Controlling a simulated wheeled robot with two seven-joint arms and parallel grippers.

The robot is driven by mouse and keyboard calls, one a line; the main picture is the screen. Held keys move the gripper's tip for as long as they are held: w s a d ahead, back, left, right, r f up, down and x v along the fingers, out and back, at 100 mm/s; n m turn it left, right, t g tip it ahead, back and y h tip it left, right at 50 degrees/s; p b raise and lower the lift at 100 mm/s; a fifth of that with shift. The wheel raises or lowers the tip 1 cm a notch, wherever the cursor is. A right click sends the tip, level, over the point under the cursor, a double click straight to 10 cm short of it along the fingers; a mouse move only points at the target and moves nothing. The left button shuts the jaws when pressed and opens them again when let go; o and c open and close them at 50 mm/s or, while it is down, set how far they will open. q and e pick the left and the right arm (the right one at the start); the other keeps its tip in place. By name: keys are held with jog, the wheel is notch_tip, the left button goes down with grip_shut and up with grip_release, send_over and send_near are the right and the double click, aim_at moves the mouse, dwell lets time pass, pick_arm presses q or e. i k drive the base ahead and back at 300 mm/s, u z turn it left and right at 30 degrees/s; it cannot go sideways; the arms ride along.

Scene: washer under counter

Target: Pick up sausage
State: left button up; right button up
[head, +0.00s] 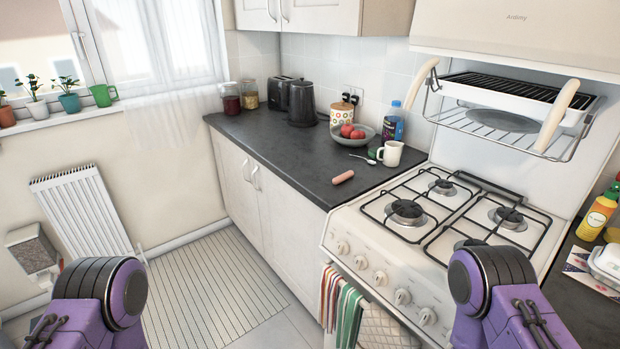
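A pinkish-brown sausage (343,177) lies on the dark countertop (290,160), near its front edge and just left of the stove. Nothing covers it. Purple and black parts of my two arms show at the bottom left and bottom right of the head view. Both are well apart from the sausage. Neither gripper's fingers are in the picture.
A teaspoon (363,158), a white mug (391,153) and a bowl of red fruit (352,137) stand behind the sausage. The gas stove (380,245) with raised grates is to its right. Counter to its left is clear. Towels (340,305) hang on the stove front.

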aim_at(340, 178)
jog(key=u, duration=1.2)
jog(key=i, duration=2.65)
jog(key=z, duration=3.05)
